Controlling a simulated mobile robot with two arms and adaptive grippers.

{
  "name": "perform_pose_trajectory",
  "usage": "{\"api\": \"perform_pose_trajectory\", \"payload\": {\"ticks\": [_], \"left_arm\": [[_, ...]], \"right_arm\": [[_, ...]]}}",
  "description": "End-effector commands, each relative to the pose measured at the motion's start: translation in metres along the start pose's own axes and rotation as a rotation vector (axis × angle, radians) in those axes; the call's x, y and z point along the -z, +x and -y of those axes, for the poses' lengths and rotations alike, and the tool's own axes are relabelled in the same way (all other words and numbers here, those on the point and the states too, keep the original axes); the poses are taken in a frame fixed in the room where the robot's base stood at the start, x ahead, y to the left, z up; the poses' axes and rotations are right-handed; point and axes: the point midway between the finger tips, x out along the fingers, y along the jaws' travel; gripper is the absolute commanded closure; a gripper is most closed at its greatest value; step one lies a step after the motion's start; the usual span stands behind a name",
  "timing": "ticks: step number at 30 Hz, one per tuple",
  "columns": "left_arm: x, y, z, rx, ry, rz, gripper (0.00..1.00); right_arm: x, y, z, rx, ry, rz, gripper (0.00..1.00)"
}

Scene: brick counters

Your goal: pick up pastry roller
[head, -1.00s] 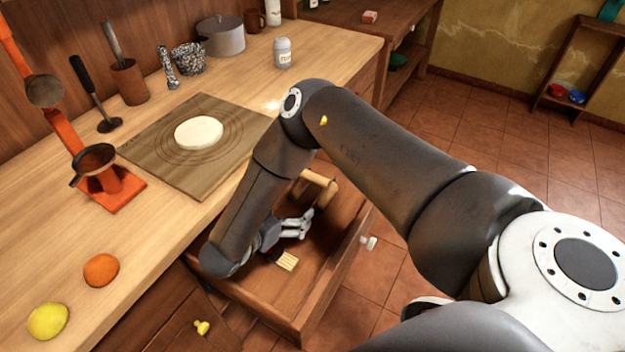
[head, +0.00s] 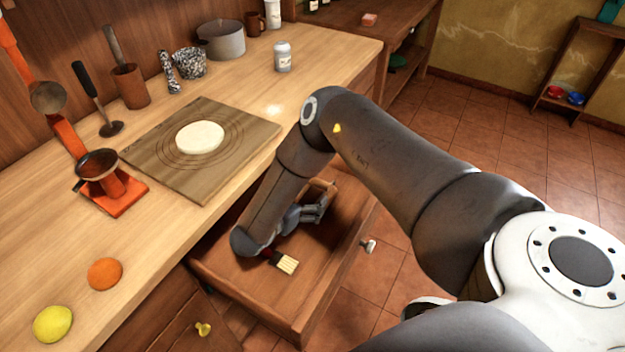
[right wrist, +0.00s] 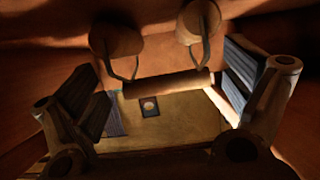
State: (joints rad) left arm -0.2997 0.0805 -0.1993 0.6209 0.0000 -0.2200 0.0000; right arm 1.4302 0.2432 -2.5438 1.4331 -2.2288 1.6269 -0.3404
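The pastry roller (right wrist: 165,86) shows in the right wrist view as a wooden cylinder with curved wire arms running to two rounded brown parts above it. It lies in the open drawer (head: 330,285); in the head view my right arm and gripper hide most of it. My right gripper (head: 315,209) is low inside the drawer, fingers toward the far end. In the right wrist view its two fingers (right wrist: 168,92) stand wide apart, one on each side of the roller, with visible gaps. My left gripper is not in view.
A pastry brush (head: 286,264) lies in the drawer near my right wrist. The drawer walls surround the gripper. Above, the counter holds a wooden board (head: 235,160) with dough (head: 200,137), an orange stand (head: 115,195), an orange fruit (head: 105,273) and a lemon (head: 53,324).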

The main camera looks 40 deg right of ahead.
Motion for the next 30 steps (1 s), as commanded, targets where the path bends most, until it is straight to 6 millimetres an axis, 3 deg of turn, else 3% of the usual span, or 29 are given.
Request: {"api": "perform_pose_trajectory", "payload": {"ticks": [1, 9, 17, 22, 26, 30], "left_arm": [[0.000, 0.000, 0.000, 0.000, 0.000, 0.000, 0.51], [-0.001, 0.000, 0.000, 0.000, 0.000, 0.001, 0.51], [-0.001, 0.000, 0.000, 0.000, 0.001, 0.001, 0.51], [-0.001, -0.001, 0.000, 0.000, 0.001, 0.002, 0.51], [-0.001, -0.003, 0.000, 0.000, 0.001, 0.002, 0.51], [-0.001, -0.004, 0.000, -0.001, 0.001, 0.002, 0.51]], "right_arm": [[0.000, 0.000, 0.000, 0.000, 0.000, 0.000, 0.17], [0.000, 0.000, 0.000, 0.000, 0.000, 0.000, 0.51], [0.002, -0.001, 0.000, 0.000, 0.001, -0.002, 0.51], [0.014, -0.005, 0.001, -0.001, 0.003, -0.003, 0.51], [0.034, -0.014, 0.001, 0.001, 0.003, -0.002, 0.51], [0.071, -0.029, 0.002, 0.002, 0.006, -0.001, 0.51]]}}
